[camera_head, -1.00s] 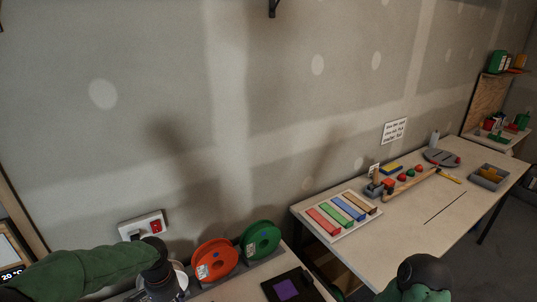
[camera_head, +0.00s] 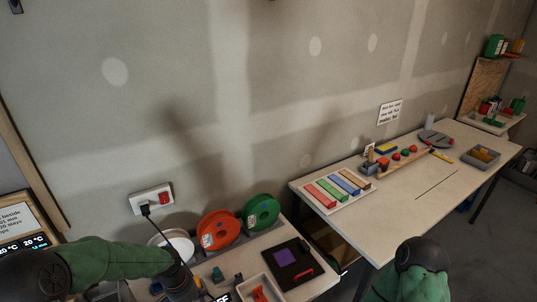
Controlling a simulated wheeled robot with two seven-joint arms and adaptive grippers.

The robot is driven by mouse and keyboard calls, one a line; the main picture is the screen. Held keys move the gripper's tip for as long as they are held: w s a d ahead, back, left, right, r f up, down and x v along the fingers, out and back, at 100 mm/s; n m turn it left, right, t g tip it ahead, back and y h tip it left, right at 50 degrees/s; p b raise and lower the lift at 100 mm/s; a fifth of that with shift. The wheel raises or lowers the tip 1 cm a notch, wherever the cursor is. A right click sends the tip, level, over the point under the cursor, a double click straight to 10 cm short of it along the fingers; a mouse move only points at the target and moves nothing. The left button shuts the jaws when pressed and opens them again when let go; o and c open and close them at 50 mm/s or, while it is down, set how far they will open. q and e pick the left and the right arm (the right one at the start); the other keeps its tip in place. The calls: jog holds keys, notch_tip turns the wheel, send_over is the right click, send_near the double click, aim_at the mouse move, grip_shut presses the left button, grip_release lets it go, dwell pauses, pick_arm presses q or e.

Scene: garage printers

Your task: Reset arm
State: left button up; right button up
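My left arm, in a green sleeve, comes in from the left low in the head view and bends down at a dark wrist over the near table (camera_head: 318,284). Its gripper is not clearly visible at the bottom edge. My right arm, also green with a dark joint, stands at the bottom right in front of the long workbench (camera_head: 400,233). Its gripper is out of the picture. Neither hand's fingers show.
The near table holds a white spool (camera_head: 180,241), an orange spool (camera_head: 218,231), a green spool (camera_head: 261,212), a black pad with a purple square (camera_head: 285,257) and a white tray (camera_head: 250,285). A power outlet (camera_head: 151,200) with a plugged cable is on the wall. The bench's front is clear.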

pick_arm(q)
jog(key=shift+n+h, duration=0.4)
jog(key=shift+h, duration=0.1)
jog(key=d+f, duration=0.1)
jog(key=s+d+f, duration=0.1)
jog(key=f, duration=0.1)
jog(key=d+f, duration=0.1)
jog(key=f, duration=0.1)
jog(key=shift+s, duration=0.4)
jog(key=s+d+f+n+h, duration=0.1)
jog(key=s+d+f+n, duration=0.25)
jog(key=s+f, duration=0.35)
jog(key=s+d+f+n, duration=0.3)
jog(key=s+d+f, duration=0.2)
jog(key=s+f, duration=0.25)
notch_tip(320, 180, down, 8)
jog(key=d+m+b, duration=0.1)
jog(key=b, duration=0.9)
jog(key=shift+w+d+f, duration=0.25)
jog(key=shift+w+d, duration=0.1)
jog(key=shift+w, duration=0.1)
